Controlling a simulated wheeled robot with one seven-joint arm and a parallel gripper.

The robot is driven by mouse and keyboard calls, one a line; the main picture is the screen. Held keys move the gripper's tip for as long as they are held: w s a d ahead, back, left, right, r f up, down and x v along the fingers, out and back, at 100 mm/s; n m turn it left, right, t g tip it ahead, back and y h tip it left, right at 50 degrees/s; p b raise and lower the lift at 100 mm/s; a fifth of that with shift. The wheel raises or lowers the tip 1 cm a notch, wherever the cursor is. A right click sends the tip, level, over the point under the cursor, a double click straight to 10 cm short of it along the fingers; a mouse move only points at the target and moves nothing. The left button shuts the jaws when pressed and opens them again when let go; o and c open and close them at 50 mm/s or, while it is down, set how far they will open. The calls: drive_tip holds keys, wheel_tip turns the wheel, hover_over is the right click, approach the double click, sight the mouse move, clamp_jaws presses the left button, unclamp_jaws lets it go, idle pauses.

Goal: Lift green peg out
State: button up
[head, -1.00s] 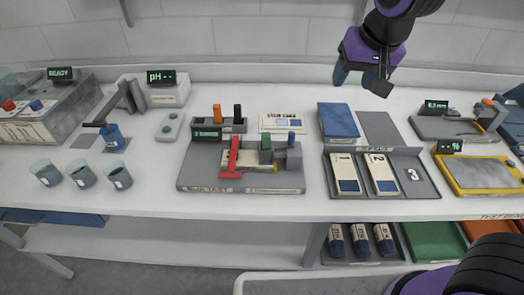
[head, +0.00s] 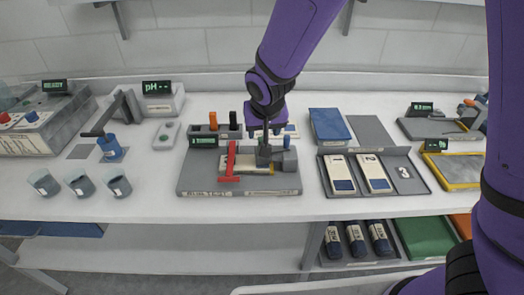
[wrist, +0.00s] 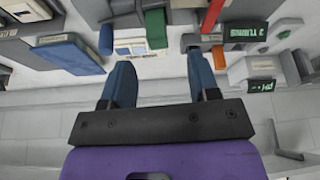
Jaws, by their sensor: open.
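The green peg (wrist: 156,29) shows in the wrist view between and beyond my fingertips, close to a red bar (wrist: 212,14). In the head view my gripper (head: 265,140) hangs over the right part of the grey tray (head: 215,187) and hides the green peg. My gripper, also in the wrist view (wrist: 159,68), is open, with its two blue fingers apart and nothing between them. A blue peg (head: 287,142) stands just right of my gripper in the head view. I cannot tell whether a finger touches the green peg.
The red bar (head: 231,160) stands left of my gripper. A rack with an orange peg (head: 213,120) and a black peg (head: 233,120) is behind the tray. A blue block (head: 329,125) and numbered cards (head: 341,173) lie to the right. Three cups (head: 77,184) stand far left.

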drive_tip(key=shift+x, duration=3.35)
drive_tip(key=shift+w+d, duration=0.15)
clamp_jaws()
drive_tip(key=shift+r, duration=0.2)
wheel_tip(320, 180, up, 17)
drive_tip(key=shift+r, duration=0.15)
